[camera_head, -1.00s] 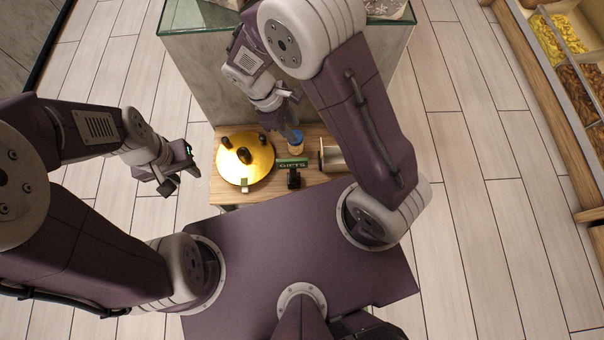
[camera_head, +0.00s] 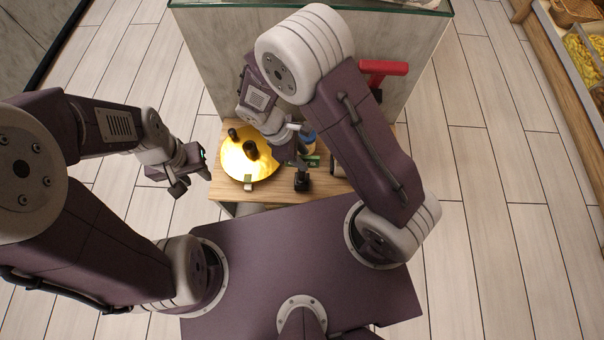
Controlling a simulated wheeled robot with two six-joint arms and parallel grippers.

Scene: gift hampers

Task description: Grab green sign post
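The green sign post (camera_head: 312,161) is on the small wooden table, mostly covered by my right gripper; only part of its green board shows. My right gripper (camera_head: 297,157) is right over the sign. Its fingertips are small and dark against the things below, so I cannot tell whether they are apart, or touch the sign. My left gripper (camera_head: 194,182) is open and empty, off the left edge of the table above the floor.
The wooden table (camera_head: 226,193) also holds a round golden tray (camera_head: 263,172) with dark items, a black object (camera_head: 302,182) just in front of the sign, and a blue-topped jar (camera_head: 309,141) behind it. A glass-topped counter (camera_head: 205,60) stands behind; a red-handled item (camera_head: 383,68) is at right.

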